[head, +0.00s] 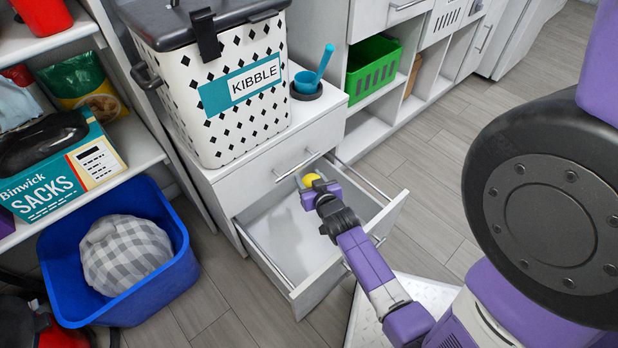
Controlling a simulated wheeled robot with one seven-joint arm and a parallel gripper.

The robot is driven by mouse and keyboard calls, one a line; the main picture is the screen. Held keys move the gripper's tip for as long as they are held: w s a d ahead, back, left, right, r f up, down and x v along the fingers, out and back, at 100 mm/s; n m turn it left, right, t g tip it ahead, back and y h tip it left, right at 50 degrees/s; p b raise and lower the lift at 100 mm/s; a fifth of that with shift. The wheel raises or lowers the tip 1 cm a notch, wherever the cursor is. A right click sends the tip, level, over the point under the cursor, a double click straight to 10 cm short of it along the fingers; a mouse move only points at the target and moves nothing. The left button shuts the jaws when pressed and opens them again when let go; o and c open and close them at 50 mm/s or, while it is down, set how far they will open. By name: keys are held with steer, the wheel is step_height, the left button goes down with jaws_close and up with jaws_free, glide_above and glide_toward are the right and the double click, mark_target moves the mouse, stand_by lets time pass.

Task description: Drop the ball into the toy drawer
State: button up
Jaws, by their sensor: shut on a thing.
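A yellow ball (312,179) is held at the end of my purple arm, above the back right part of an open drawer. My gripper (311,184) is shut on the ball, and the arm hides part of it. The open white drawer (270,258) is pulled out below a cabinet's upper drawer. The part of its inside that shows looks empty. The ball appears higher than the drawer floor, but its exact height is hard to tell.
A kibble bin (205,135) and a blue scoop in a cup (306,84) stand on the cabinet. A blue tub (150,285) with a checked cushion (125,255) is left of the drawer. A green basket (374,66) sits on a shelf behind. Floor is clear at right.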

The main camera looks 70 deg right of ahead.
step_height(320, 180, down, 2)
steer(key=shift+f+b, duration=0.1)
steer(key=shift+b, duration=0.5)
steer(key=o, duration=1.4)
steer(key=shift+o, duration=0.2)
steer(key=p+v, duration=0.2)
steer(key=v, duration=0.6)
steer(key=shift+p, duration=0.35)
steer(key=shift+w, duration=0.15)
